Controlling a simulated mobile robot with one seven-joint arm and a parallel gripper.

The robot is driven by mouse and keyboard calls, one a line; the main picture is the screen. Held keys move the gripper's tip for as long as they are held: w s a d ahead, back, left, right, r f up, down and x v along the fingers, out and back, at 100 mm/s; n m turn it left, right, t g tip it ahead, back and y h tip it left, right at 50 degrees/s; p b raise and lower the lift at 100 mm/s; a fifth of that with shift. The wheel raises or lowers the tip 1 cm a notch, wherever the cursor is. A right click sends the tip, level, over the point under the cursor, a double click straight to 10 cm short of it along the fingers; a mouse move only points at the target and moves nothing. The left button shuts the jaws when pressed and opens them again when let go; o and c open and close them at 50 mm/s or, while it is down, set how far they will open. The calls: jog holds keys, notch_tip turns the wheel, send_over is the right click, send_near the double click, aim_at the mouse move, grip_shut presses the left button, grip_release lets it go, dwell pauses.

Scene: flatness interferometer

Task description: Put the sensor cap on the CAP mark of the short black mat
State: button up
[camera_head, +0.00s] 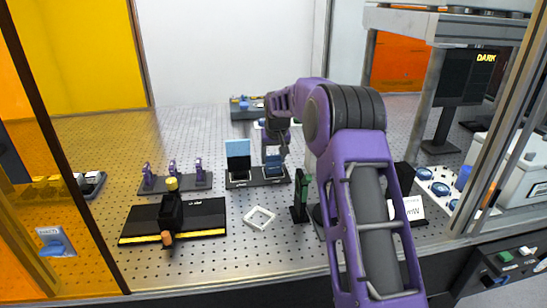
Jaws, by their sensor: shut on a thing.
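My gripper (273,150) is at the middle of the bench, pointing down over the right part of a low black stand (240,183). It is shut on a small dark blue-grey piece (273,161), likely the sensor cap. The arm and small size hide its exact outline, and I cannot tell whether it touches the stand. A black mat (205,212) with a yellow front edge lies at front left with small white lettering, too small to read. I cannot make out a CAP mark.
A light blue panel (238,152) stands at the stand's left end. A rack with purple pieces (176,184) is left of it. A pale square frame (259,218) and a green-black post (300,195) stand in front. My arm hides the bench at right of centre. A monitor (467,77) is at right.

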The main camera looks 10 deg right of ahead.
jog(key=shift+f, duration=0.25)
jog(key=o, duration=1.5)
jog(key=shift+o, duration=0.2)
jog(key=shift+r, duration=0.15)
jog(key=shift+r+p, duration=0.8)
jog(key=shift+r, duration=2.6)
